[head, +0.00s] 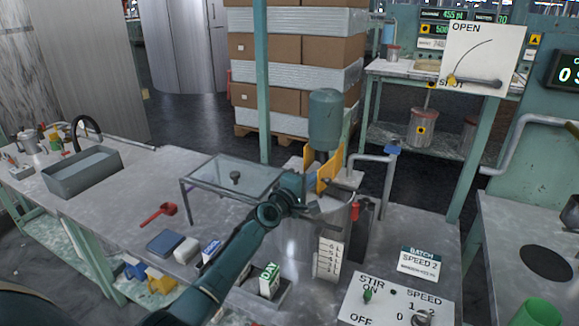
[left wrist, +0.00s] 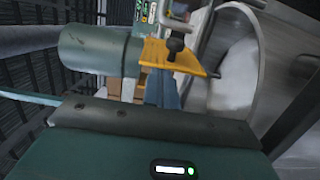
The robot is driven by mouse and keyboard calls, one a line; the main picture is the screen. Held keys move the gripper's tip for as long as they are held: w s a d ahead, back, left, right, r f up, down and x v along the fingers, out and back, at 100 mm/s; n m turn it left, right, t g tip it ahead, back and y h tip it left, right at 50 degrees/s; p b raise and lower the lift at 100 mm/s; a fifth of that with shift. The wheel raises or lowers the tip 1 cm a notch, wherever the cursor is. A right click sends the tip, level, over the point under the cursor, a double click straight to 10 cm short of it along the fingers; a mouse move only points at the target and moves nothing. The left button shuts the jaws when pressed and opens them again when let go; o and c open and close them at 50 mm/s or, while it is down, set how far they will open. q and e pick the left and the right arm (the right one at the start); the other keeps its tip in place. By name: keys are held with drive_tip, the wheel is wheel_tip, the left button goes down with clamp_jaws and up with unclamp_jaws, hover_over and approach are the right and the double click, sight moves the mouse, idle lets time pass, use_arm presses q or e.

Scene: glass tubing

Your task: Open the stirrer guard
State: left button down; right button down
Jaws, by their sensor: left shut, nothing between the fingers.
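The stirrer stands over a steel vessel (head: 292,248) on the bench, with a green motor (head: 325,118) above it. An orange plate (head: 325,172) stands beside the motor; it looks like part of the guard. In the left wrist view the orange plate (left wrist: 188,62) carries a black knob (left wrist: 175,37), with the motor (left wrist: 95,48) to its left and the open vessel (left wrist: 235,75) to its right. My left gripper (head: 316,198) is shut and empty close to the orange plate; I cannot tell whether they touch. My right gripper is not in view.
A clear panel on a metal frame (head: 222,178) stands left of the vessel. A red scoop (head: 158,214), a grey basin (head: 82,172) and small boxes are on the bench. A stir-and-speed control panel (head: 392,302) is at front right. A pipe (head: 385,165) stands right of the vessel.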

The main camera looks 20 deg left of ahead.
use_arm(q)
drive_tip(key=shift+s+d+p, duration=0.2)
drive_tip(key=shift+d+p, duration=0.15)
drive_tip(key=shift+d, duration=0.7)
drive_tip(key=shift+a, duration=0.1)
